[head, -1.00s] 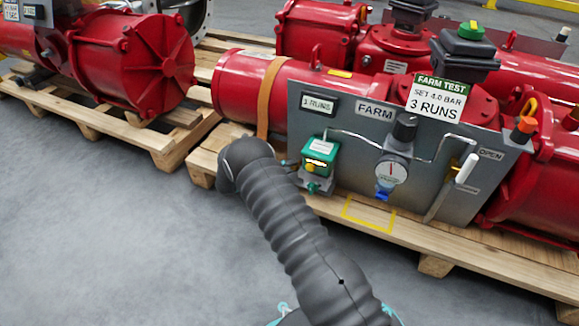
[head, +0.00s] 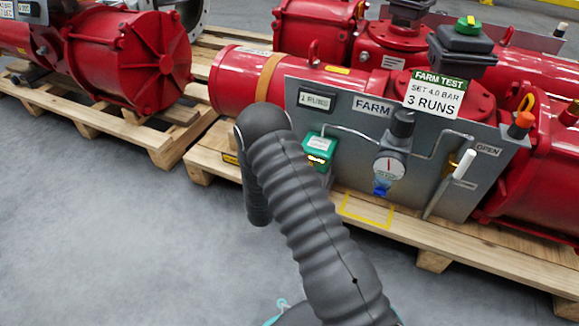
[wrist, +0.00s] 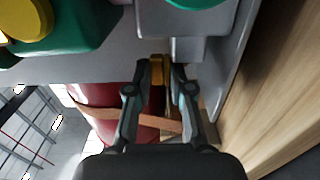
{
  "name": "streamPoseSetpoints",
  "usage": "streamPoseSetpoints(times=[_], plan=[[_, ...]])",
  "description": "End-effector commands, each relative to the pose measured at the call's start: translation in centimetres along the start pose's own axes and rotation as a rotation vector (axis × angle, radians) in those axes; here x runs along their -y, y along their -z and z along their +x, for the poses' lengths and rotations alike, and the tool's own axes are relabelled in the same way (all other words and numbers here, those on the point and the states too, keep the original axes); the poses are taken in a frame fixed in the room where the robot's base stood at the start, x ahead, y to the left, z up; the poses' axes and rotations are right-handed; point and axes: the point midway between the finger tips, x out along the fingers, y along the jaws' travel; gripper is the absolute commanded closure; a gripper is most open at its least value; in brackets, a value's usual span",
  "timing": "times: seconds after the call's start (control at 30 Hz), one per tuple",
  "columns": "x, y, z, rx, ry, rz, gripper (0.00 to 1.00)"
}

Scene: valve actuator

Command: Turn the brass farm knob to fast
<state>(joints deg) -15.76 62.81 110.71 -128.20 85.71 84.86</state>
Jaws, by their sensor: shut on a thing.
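In the wrist view, my gripper (wrist: 158,77) has its two dark fingers closed on a small brass piece, which looks like the brass farm knob (wrist: 158,66). It sits beside a grey block at the panel, and the fingers cover its sides. I cannot read any speed marking or the knob's setting. In the head view, my dark ribbed arm hides the gripper and the knob. The grey panel (head: 345,125) there carries a FARM label (head: 371,106).
A green box (head: 319,148) is partly behind my arm; a dial gauge (head: 389,167) is right of it. A white-handled lever (head: 464,166) stands farther right. Red cylinders (head: 235,85) lie behind the panel, on a wooden pallet (head: 470,248). The grey floor at left is clear.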

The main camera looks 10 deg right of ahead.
Motion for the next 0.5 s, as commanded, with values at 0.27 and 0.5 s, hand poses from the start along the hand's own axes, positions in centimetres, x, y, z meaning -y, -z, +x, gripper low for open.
streamPoseSetpoints(times=[0.27, 0.5], plan=[[-0.73, -0.14, 0.21, -0.109, -0.015, 0.006, 1.0], [-0.76, -0.15, 0.23, -0.14, -0.016, 0.006, 1.0]])
